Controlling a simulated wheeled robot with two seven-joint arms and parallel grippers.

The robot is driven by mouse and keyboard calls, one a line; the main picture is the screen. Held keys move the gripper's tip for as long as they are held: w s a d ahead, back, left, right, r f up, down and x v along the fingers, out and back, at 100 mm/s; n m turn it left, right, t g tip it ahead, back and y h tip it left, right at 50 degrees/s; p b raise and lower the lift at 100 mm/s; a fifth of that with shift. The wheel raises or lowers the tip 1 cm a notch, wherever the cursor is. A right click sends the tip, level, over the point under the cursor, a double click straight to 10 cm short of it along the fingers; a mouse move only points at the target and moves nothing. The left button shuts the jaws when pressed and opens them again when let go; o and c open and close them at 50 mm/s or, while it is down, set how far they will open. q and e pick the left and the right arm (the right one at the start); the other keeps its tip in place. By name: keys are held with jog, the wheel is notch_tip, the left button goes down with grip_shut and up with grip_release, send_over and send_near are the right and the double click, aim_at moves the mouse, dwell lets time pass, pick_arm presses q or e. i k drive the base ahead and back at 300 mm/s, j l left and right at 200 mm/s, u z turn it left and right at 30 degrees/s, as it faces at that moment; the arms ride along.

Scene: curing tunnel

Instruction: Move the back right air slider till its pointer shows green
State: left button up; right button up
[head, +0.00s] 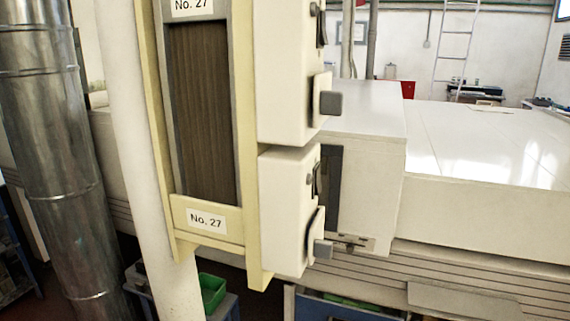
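A small strip with a dark knob-like part (350,244) sits low on the end face of the cream tunnel housing (372,190). It looks like a slider, but it is too small to read a pointer or colour, and I cannot tell whether it is the back right one. Two white boxes stand in front, one above the other. The upper box (285,70) has a grey block (331,103) jutting to the right. The lower box (284,205) has a similar grey block (323,248). Neither of my grippers shows in the head view.
A cream frame labelled No. 27 (207,221) stands upright at the near left, hiding part of the tunnel. A white post (140,150) and a metal duct (52,150) are left of it. A green bin (212,290) is low down. The tunnel top (480,145) is mostly clear.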

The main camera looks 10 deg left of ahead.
aim_at(350, 248)
jog(key=i+l+u, duration=0.25)
jog(key=l, duration=0.3)
jog(key=i+l+u, duration=0.3)
jog(key=l, duration=0.35)
jog(key=i, duration=0.05)
